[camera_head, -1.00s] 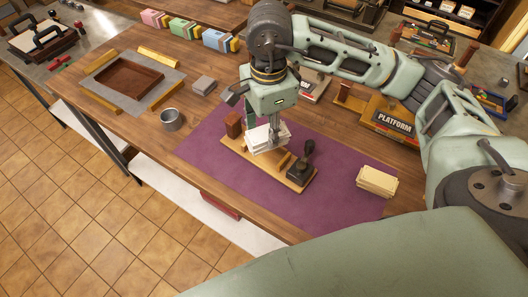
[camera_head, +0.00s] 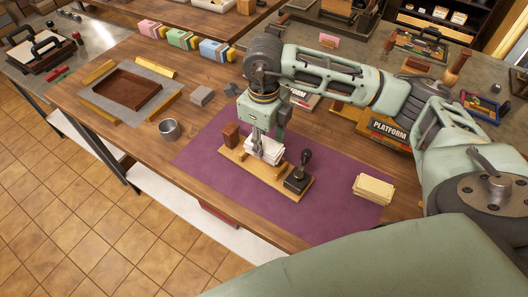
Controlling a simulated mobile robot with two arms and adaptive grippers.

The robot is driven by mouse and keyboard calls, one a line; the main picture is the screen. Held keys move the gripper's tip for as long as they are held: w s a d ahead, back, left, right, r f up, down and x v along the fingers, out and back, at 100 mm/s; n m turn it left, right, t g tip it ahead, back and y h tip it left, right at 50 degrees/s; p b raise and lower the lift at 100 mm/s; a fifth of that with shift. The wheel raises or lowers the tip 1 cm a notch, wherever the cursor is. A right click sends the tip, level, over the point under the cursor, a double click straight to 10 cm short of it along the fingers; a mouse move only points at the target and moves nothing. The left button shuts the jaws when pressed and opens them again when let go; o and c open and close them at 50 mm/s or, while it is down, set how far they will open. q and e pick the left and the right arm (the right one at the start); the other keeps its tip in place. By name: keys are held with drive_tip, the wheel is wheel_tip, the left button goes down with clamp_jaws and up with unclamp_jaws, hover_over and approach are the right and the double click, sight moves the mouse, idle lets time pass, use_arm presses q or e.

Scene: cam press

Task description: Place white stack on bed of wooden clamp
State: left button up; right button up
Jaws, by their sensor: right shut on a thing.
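The white stack (camera_head: 270,153) is between the fingers of my right gripper (camera_head: 259,150), which points straight down and is shut on it. The stack is at the middle of the wooden clamp (camera_head: 241,161), over or on its bed; I cannot tell whether it touches the wood. The clamp is a light wooden board on the purple mat. It has a brown block (camera_head: 231,134) at its left end and a black-handled piece (camera_head: 299,176) at its right end. The fingers hide part of the stack and bed. My left gripper is not in view.
A cream stack (camera_head: 373,188) lies on the purple mat (camera_head: 232,190) to the right. A metal cup (camera_head: 169,129) and a grey block (camera_head: 202,95) stand to the left. A PLATFORM box (camera_head: 390,131) is behind my right arm. The mat's front is clear.

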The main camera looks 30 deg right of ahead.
sight(264, 154)
wheel_tip(264, 154, down, 5)
drive_tip(key=shift+r+p, duration=0.2)
drive_tip(key=shift+p, duration=0.45)
drive_tip(key=shift+f, duration=0.35)
drive_tip(key=shift+f, duration=0.1)
drive_tip(key=shift+f+b, duration=0.15)
drive_tip(key=shift+b, duration=0.15)
drive_tip(key=o, duration=1.3)
